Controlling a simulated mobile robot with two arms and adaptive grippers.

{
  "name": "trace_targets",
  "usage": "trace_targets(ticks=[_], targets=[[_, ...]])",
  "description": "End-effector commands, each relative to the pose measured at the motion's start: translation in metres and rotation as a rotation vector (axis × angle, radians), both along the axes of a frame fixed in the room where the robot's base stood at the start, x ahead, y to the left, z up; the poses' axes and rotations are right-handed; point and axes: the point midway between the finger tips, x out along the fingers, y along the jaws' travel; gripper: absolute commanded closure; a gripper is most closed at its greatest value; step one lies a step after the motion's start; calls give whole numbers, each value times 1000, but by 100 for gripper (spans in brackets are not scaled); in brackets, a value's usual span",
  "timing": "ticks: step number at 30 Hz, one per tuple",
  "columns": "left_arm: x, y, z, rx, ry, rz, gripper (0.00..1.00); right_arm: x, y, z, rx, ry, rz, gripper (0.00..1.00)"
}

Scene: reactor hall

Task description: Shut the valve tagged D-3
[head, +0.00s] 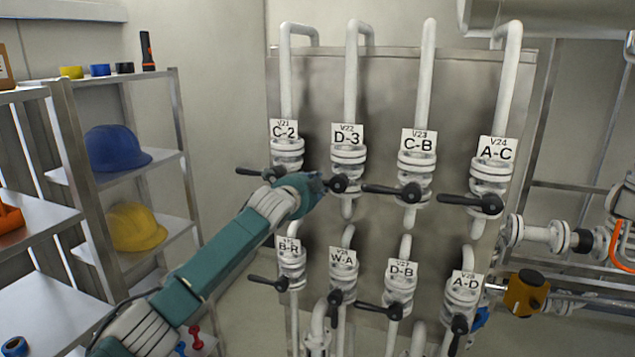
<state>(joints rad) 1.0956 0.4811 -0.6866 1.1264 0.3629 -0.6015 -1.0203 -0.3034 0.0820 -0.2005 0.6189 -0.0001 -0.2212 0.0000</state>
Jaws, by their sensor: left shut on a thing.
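The valve tagged D-3 (348,155) is in the upper row, second from the left, under a white tag reading V22 D-3 (347,134). Its black lever has its hub (339,184) at the front of the white vertical pipe. The lever reaches left from the hub, and most of it is hidden by my left gripper. My left gripper (319,187) is shut on this lever, just left of the hub. The fingertips are small and dark here. My right gripper is not in view.
Neighbouring valves C-2 (287,152) and C-B (416,170) have levers pointing left; the C-B lever tip is close to the D-3 hub. Valve W-A (342,283) below has its lever down. Shelves with a blue helmet (115,148) and yellow helmet (134,227) stand left.

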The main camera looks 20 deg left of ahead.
Motion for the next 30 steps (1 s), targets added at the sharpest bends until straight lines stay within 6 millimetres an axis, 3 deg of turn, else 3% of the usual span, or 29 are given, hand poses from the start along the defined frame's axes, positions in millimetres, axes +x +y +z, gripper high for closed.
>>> trace_targets(ticks=[1,21,22,24,30], targets=[[0,1,10,25,-12,0,100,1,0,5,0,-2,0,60],[0,0,11,73,-16,-2,100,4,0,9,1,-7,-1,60],[0,0,11,73,-16,-2,68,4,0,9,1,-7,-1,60],[0,0,11,73,-15,-2,55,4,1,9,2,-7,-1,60],[0,0,9,72,-10,-1,55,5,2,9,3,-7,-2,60]])
